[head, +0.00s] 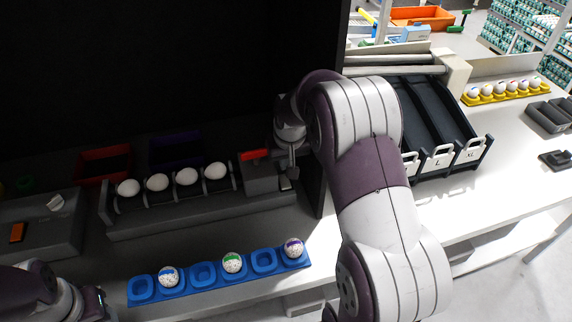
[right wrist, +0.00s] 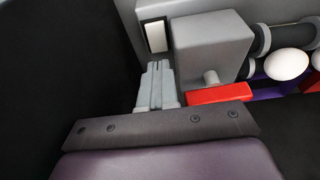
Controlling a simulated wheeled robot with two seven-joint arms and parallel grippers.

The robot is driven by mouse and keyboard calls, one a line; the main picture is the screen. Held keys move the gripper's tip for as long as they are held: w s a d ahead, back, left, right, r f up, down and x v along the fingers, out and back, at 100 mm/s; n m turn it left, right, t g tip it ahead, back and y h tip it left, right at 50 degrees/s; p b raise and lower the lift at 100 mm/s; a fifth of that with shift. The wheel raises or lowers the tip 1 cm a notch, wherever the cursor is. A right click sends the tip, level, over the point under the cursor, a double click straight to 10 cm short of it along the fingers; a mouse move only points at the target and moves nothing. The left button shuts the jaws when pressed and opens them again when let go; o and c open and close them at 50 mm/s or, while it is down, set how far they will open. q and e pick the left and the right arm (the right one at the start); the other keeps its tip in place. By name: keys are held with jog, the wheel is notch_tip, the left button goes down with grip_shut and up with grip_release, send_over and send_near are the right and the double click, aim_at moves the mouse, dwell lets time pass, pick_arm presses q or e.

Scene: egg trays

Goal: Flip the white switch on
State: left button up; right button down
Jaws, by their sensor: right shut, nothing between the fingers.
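The white switch (right wrist: 156,36) is a pale rectangular rocker in a dark frame beside a grey box. In the head view the white switch (head: 285,184) is small and partly covered by my right gripper. My right gripper (head: 293,174) points down just above it. In the right wrist view the fingers of my right gripper (right wrist: 158,66) are together and empty, their tips close to the switch's lower edge. I cannot tell whether they touch it. My left gripper (head: 101,301) shows only partly at the lower left; its fingers are unclear.
The grey box (right wrist: 212,45) with a red piece (right wrist: 219,93) stands beside the switch. Several white eggs (head: 187,177) lie on a roller rack. A blue tray (head: 142,290) with patterned eggs is in front. A dark wall (right wrist: 60,60) bounds the switch's other side.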

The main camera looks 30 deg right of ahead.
pick_arm(q)
jog(key=shift+f, duration=0.6)
pick_arm(e)
jog(key=v, duration=0.8)
jog(key=shift+s, duration=0.25)
pick_arm(q)
jog(key=shift+w, duration=0.1)
pick_arm(e)
jog(key=shift+w+f, duration=0.1)
jog(key=shift+f, duration=0.05)
pick_arm(q)
jog(key=shift+f+b, duration=0.2)
jog(key=shift+b, duration=0.25)
pick_arm(e)
jog(key=shift+w, duration=0.1)
pick_arm(q)
jog(key=shift+w, duration=0.3)
pick_arm(e)
jog(key=shift+w, duration=0.45)
pick_arm(q)
jog(key=shift+s, duration=0.1)
